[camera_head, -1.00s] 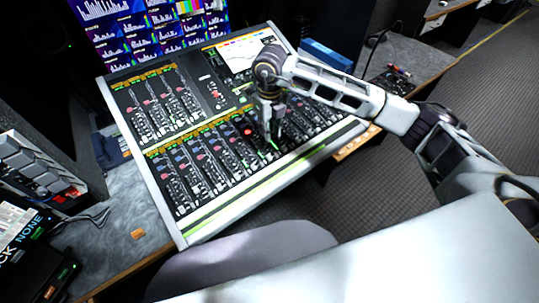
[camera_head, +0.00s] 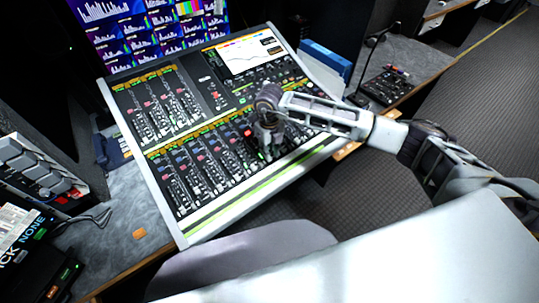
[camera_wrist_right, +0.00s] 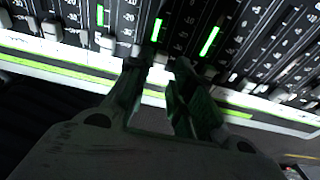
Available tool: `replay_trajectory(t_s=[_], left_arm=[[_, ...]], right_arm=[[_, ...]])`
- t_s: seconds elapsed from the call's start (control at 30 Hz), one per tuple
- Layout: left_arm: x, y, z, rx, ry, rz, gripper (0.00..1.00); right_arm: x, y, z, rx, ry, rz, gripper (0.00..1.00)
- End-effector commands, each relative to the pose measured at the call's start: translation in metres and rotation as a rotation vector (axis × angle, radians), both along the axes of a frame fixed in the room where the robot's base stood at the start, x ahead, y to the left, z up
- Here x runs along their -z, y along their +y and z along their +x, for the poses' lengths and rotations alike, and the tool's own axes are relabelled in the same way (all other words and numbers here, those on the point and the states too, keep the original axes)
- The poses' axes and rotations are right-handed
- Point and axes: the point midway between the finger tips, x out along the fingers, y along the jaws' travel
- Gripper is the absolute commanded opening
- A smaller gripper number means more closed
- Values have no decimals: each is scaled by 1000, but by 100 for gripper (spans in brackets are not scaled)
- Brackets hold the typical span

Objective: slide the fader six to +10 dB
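The audio mixing console (camera_head: 180,232) stands on the desk, with rows of channel faders across its sloping face. My right gripper (camera_head: 267,152) reaches down over the front fader row, right of its middle, near the green-striped front edge. In the right wrist view my right gripper's two fingers (camera_wrist_right: 160,70) stand apart, with a light fader cap (camera_wrist_right: 161,58) showing between their tips. I cannot tell whether they touch it. Other fader caps (camera_wrist_right: 106,42) sit on either side. The fader numbers are not readable, so I cannot tell which is six. My left gripper is not in view.
Monitors (camera_head: 150,25) with coloured graphs stand behind the console. A small black panel (camera_head: 385,86) with a thin bent microphone lies on the desk at right. A grey chair back (camera_head: 240,250) is in front of the console. An orange item (camera_head: 139,233) lies on the desk at left.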

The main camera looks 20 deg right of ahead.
Motion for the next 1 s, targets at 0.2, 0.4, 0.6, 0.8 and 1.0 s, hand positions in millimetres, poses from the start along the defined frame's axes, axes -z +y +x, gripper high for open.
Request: replay_trajectory(t_s=[0.2, 0.4, 0.6, 0.8, 1.0], left_arm=[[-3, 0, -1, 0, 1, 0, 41], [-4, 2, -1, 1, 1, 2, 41], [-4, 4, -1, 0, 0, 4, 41], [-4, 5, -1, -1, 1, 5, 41], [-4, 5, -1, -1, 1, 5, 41]], right_arm=[[24, 1, -1, -1, 2, 0, 23], [35, 0, 0, -1, 0, 0, 23], [36, 0, 0, -1, 0, -1, 23], [36, 0, 0, -1, 0, 0, 13], [36, 0, 0, -1, 0, 0, 0]])
